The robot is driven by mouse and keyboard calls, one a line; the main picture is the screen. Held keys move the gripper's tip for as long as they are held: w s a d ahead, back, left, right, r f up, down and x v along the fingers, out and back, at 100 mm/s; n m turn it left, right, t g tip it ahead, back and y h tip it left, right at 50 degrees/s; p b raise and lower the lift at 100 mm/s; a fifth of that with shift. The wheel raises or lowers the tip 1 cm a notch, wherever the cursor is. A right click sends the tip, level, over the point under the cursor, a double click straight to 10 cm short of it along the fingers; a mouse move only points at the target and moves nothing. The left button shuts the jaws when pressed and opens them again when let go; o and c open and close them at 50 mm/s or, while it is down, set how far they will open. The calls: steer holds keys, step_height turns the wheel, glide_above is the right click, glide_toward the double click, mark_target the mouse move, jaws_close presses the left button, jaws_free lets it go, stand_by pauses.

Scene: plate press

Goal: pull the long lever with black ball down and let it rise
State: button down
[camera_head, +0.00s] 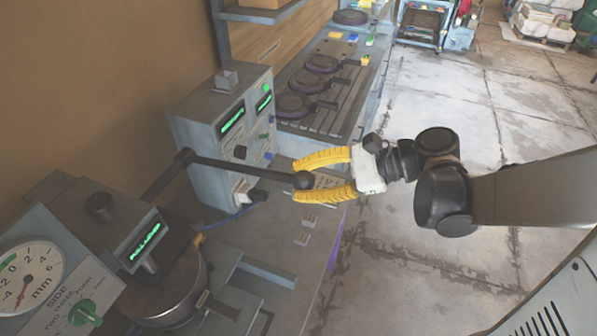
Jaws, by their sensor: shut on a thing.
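The long dark lever (240,170) runs from its pivot by the grey control box rightward to a black ball (303,180) at its free end. The lever slopes slightly down towards the ball. My gripper (318,180) has yellow ribbed fingers, one above and one below the ball in the picture. It is shut on the black ball, which sits near the fingertips. The contact surfaces are partly hidden by the fingers.
A grey control box (220,130) with green displays stands behind the lever. A dial gauge (28,277) and a round metal press part (168,290) are at lower left. Purple-rimmed discs (295,104) lie on the bench behind. Concrete floor (450,265) is open at right.

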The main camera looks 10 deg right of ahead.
steer(key=c, duration=1.3)
jaws_free()
steer(key=shift+c, duration=0.2)
steer(key=o, duration=0.5)
steer(key=shift+s+d, duration=0.1)
steer(key=shift+s, duration=0.1)
steer(key=shift+c, duration=0.2)
steer(key=shift+w, duration=0.1)
steer(key=v, duration=1.2)
